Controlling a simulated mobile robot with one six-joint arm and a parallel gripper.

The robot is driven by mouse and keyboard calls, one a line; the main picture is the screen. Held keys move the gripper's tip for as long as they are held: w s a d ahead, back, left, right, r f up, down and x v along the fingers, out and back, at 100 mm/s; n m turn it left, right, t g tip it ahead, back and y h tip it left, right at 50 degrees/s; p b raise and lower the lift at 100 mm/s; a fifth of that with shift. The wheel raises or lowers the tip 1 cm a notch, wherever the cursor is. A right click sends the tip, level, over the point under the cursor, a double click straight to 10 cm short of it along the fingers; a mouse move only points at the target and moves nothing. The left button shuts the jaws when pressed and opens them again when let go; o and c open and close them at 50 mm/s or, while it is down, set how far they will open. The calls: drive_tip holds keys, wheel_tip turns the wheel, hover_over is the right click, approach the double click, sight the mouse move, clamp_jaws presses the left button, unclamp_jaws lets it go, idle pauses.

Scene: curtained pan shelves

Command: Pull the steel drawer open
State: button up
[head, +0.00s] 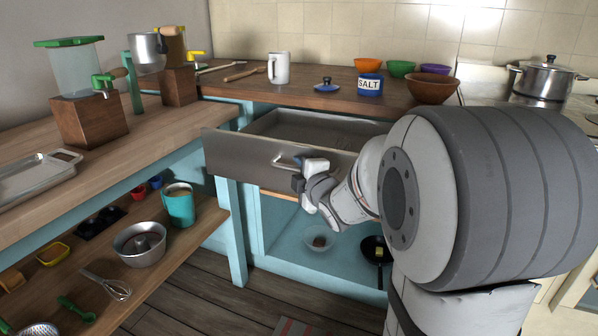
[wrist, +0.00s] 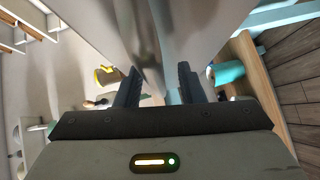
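The steel drawer (head: 245,153) stands pulled out from the blue counter unit, its interior visible from above. Its bar handle (head: 286,161) is on the front panel. My gripper (head: 298,178) is at the right end of the handle, close to the panel; my wrist and arm hide part of the drawer front. In the wrist view, the two dark fingers of my gripper (wrist: 158,72) stand apart, with a gap between them, facing the grey drawer front (wrist: 195,30). I see no handle clearly held between them, and contact cannot be told.
The wooden counter (head: 300,92) above holds a white mug (head: 279,68), a salt jar (head: 370,85) and several bowls. Left is a shelf unit with a teal mug (head: 178,206) and a ring pan (head: 140,244). A dark pan (head: 375,249) sits below the drawer.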

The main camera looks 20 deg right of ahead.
drive_tip(key=s+r+p, duration=0.1)
drive_tip(key=s, duration=0.6)
drive_tip(key=shift+s+d, duration=0.35)
drive_tip(key=shift+s, duration=0.05)
drive_tip(key=s+a+r+m+g+p, duration=0.3)
drive_tip(key=s+r+m+g+p, duration=0.4)
drive_tip(key=s+p, duration=0.4)
drive_tip(key=s+a+r+m+g+h+p, duration=0.1)
drive_tip(key=s+a+r+m+g+p, duration=0.2)
drive_tip(key=p, duration=1.1)
drive_tip(key=s+r+m+g, duration=0.3)
drive_tip(key=s+r+m, duration=0.2)
drive_tip(key=s+m, duration=0.2)
drive_tip(key=shift+s+a+r+g, duration=0.35)
drive_tip(key=shift+s+a+g, duration=0.05)
drive_tip(key=shift+s, duration=0.1)
